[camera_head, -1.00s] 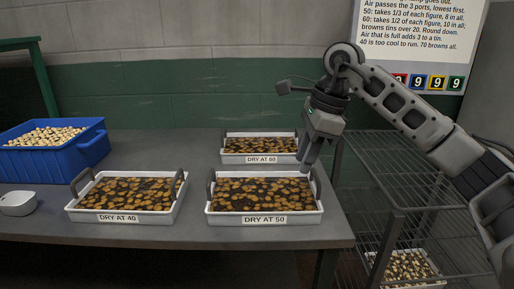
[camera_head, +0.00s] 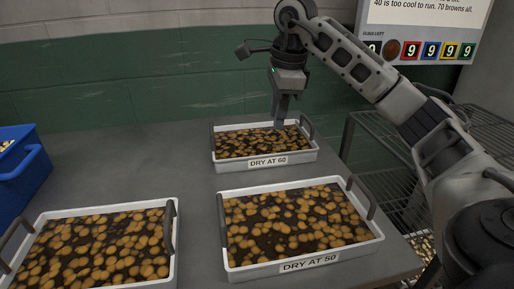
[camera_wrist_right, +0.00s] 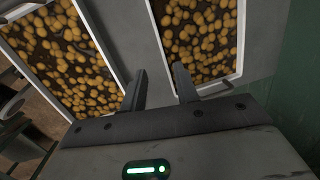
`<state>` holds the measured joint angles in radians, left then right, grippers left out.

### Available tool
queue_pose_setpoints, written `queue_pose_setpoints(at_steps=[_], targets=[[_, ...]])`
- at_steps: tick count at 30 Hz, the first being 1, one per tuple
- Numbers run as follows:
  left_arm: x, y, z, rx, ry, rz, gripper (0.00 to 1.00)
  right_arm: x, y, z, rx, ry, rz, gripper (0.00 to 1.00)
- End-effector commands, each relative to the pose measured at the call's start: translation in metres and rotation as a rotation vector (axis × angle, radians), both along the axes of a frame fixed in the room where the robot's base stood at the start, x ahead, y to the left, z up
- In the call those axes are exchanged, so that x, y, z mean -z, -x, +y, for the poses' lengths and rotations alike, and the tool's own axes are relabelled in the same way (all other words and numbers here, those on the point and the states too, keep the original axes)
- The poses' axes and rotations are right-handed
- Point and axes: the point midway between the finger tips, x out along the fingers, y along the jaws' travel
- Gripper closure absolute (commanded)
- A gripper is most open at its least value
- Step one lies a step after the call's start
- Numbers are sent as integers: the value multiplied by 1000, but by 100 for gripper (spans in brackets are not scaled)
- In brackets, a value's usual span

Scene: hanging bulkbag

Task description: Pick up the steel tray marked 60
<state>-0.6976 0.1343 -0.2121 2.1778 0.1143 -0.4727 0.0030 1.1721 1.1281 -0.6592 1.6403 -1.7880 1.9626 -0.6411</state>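The steel tray marked 60 (camera_head: 226,163) stands at the back of the grey table, with dark handles at its left and right ends. It holds brown-yellow slices on a dark bed. My right gripper (camera_head: 279,122) points down over the tray's back right part, near the right handle (camera_head: 306,127). In the right wrist view its two fingers (camera_wrist_right: 160,82) are apart with nothing between them. It appears above the tray, though the exact gap cannot be told. My left gripper is not in view.
The tray marked 50 (camera_head: 240,272) stands in front of the 60 tray. Another tray (camera_head: 172,262) is at the front left. A blue bin (camera_head: 24,183) is at the left edge. A wire rack (camera_head: 385,178) stands to the right. The table's back left is clear.

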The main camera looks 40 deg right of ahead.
Motion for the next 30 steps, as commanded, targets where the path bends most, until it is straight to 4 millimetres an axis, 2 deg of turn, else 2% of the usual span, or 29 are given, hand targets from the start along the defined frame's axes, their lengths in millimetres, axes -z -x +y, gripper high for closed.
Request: queue_pose_setpoints(at_steps=[1, 6, 14, 24, 30], targets=[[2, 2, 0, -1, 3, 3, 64, 14, -1, 0, 0, 1, 4, 69], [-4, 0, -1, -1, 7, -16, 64, 44, -7, 1, 0, 0, 2, 69], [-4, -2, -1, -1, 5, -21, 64, 62, -12, 2, 0, -1, -1, 69], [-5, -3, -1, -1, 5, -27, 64, 106, -22, 7, 0, -1, -1, 69], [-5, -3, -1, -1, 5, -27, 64, 109, -23, 7, 0, 0, -2, 69]])
